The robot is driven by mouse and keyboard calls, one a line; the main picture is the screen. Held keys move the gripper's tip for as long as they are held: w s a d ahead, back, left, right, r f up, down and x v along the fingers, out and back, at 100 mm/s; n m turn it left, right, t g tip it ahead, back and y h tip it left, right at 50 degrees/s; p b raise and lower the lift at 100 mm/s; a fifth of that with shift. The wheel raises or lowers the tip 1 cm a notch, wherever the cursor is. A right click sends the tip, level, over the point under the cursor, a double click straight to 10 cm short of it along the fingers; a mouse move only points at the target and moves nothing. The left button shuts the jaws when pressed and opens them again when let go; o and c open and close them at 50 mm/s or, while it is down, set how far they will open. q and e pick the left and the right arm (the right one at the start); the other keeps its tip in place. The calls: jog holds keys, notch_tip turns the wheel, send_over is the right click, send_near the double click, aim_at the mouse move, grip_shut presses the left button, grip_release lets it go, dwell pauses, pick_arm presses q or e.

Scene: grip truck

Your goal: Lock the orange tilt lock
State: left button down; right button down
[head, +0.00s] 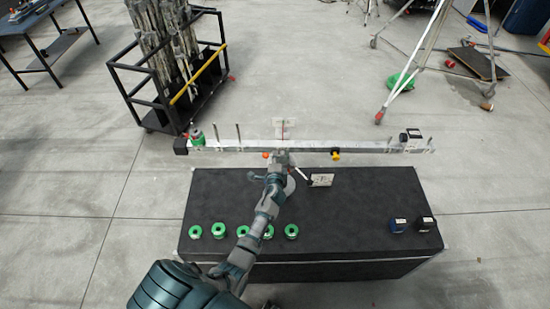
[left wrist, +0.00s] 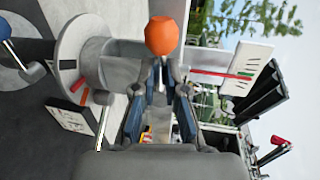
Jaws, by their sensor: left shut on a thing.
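The orange tilt lock (head: 265,155) is a small orange knob beside the middle of the long pale beam (head: 310,146), above the dark table. It also shows large in the left wrist view (left wrist: 161,35). My left gripper (head: 273,165) reaches over the table to it. In the left wrist view, the fingertips (left wrist: 163,66) are closed in at the near end of the knob, shut on it. The contact itself is partly hidden by the fingers. The grey round stand (left wrist: 88,62) is next to the fingers. My right gripper is not in view.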

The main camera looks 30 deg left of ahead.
pick_arm(q)
jog(key=shift+s+f, duration=0.1)
jog(key=shift+f, duration=0.15)
jog(key=c, duration=1.2)
grip_release()
jog(key=shift+r, duration=0.1)
jog(key=v, duration=1.1)
jog(key=shift+s+d, duration=0.25)
jog(key=shift+d, duration=0.1)
jog(key=shift+a, duration=0.1)
